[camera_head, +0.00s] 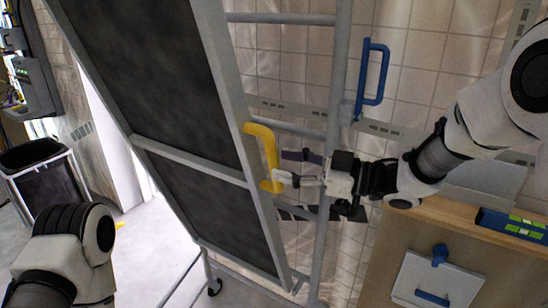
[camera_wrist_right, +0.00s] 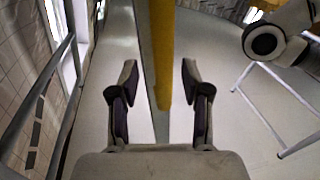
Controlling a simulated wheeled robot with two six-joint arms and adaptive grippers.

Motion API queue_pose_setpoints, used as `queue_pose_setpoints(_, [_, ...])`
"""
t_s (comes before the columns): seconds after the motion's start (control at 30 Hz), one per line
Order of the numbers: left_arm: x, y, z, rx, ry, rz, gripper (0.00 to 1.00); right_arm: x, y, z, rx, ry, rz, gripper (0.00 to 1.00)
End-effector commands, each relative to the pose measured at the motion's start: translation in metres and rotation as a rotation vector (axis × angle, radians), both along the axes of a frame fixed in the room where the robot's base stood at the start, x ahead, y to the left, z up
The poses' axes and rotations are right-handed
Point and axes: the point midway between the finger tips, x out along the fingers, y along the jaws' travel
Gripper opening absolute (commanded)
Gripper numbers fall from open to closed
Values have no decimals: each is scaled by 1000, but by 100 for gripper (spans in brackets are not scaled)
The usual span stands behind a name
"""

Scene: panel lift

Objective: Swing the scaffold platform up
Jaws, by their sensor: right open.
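The scaffold platform (camera_head: 150,70) is a dark panel in a grey frame, standing steeply tilted within the scaffold's grey tubes. A yellow handle (camera_head: 268,150) is fixed to its right side rail. My right gripper (camera_head: 288,168) is open at the lower part of this handle. In the right wrist view the yellow handle (camera_wrist_right: 161,50) runs between the two spread fingers (camera_wrist_right: 160,85), with a gap on each side. The platform's grey rail shows beside it. My left arm is at the lower left of the head view; its gripper is out of view.
The scaffold's grey upright (camera_head: 335,90) stands behind my right gripper, with a blue handle (camera_head: 373,75) near it. A wooden cabinet (camera_head: 400,240) with a blue-and-green level (camera_head: 512,225) is at right. A black bin (camera_head: 40,165) stands left.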

Motion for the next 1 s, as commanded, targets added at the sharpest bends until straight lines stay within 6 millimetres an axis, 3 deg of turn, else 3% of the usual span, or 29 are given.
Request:
queue_pose_setpoints(0.2, [0, 0, 13, 0, 0, 0, 42, 12, 28, 1, -1, 1, 1, 48])
queue_pose_setpoints(0.43, [0, 0, 12, 0, 0, 0, 42, 13, 30, 0, 1, 1, -1, 48])
queue_pose_setpoints(0.47, [0, 0, 12, 0, 0, 0, 42, 13, 30, 0, 1, 1, -1, 44])
queue_pose_setpoints(0.5, [0, 0, 12, 0, 0, 0, 42, 13, 29, 0, 1, 1, -1, 30])
queue_pose_setpoints(0.6, [0, 0, 12, 0, 0, 0, 42, 13, 29, 0, 1, 1, -1, 0])
queue_pose_setpoints(0.87, [0, 0, 15, 0, 0, 0, 42, 17, 27, 3, 7, 5, -1, 0])
queue_pose_setpoints(1.0, [0, 0, 30, 0, 1, 0, 42, 37, 15, 15, 34, 29, 1, 0])
